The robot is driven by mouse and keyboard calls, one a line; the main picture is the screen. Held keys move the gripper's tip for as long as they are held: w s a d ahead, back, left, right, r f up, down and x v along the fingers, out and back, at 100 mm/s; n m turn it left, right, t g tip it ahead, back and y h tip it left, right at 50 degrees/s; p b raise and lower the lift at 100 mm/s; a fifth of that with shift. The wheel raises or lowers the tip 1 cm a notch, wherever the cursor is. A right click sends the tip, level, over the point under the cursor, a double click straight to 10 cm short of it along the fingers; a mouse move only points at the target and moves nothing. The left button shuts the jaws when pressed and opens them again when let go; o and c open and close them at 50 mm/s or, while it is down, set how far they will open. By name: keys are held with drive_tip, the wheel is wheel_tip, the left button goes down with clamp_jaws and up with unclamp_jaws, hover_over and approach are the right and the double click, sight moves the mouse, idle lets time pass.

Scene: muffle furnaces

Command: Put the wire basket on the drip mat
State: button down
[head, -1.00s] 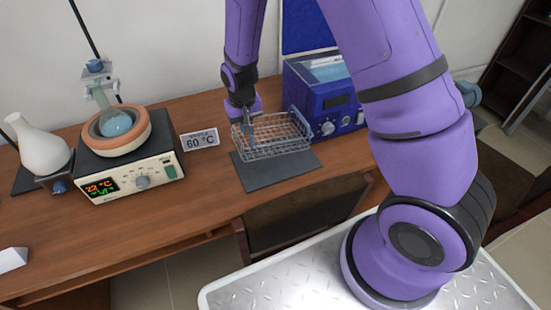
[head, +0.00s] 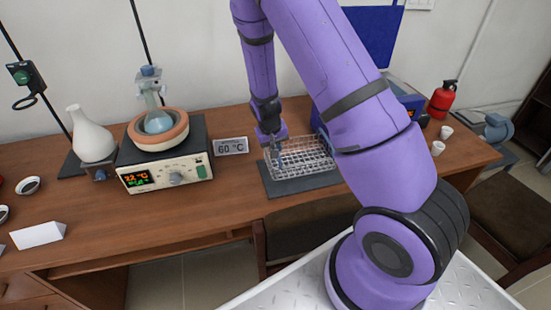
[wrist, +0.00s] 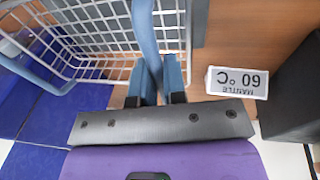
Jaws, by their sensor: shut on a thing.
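The wire basket (head: 303,160) is a pale wire-mesh box with blue handles, over the dark grey drip mat (head: 300,187) at the front of the bench. My gripper (head: 273,152) is shut on the blue handle at the basket's left end. In the wrist view, the gripper's blue fingers (wrist: 158,78) close around that handle, and the white mesh (wrist: 100,30) extends beyond them. The basket looks level and close above the mat or on it; I cannot tell whether it touches. The mat's front strip is bare.
A blue bath (head: 410,101) stands behind the basket, partly hidden by my arm. A 60 °C sign (head: 230,146) and a heating mantle (head: 165,172) with a flask stand to the left. White cups (head: 438,148) and a red extinguisher (head: 443,100) are at right.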

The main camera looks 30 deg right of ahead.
drive_tip(key=shift+a+x, duration=0.15)
drive_tip(key=shift+x, duration=0.95)
drive_tip(key=shift+a+x, duration=0.15)
drive_tip(key=shift+x, duration=0.95)
drive_tip(key=c, duration=1.2)
unclamp_jaws()
drive_tip(key=shift+s+f, duration=0.1)
drive_tip(key=shift+s, duration=0.05)
drive_tip(key=s+a+r+t+y, duration=0.1)
drive_tip(key=s+a+r, duration=0.15)
drive_tip(key=r, duration=0.85)
drive_tip(key=s+a+r+n, duration=0.1)
drive_tip(key=s+r, duration=0.3)
drive_tip(key=r, duration=0.8)
drive_tip(key=s+a+r+t+y, duration=0.15)
drive_tip(key=s+r, duration=0.25)
drive_tip(key=r, duration=0.7)
drive_tip(key=s+a+r, duration=0.1)
drive_tip(key=s+r, duration=0.2)
drive_tip(key=s, duration=0.3)
drive_tip(key=s+r+n+t, duration=0.1)
drive_tip(key=s+r, duration=0.3)
drive_tip(key=s, duration=0.2)
drive_tip(key=s+a+r+n+t, duration=0.1)
drive_tip(key=s+r, duration=0.3)
drive_tip(key=s, duration=0.2)
drive_tip(key=shift+s+a, duration=0.25)
drive_tip(key=shift+a, duration=0.1)
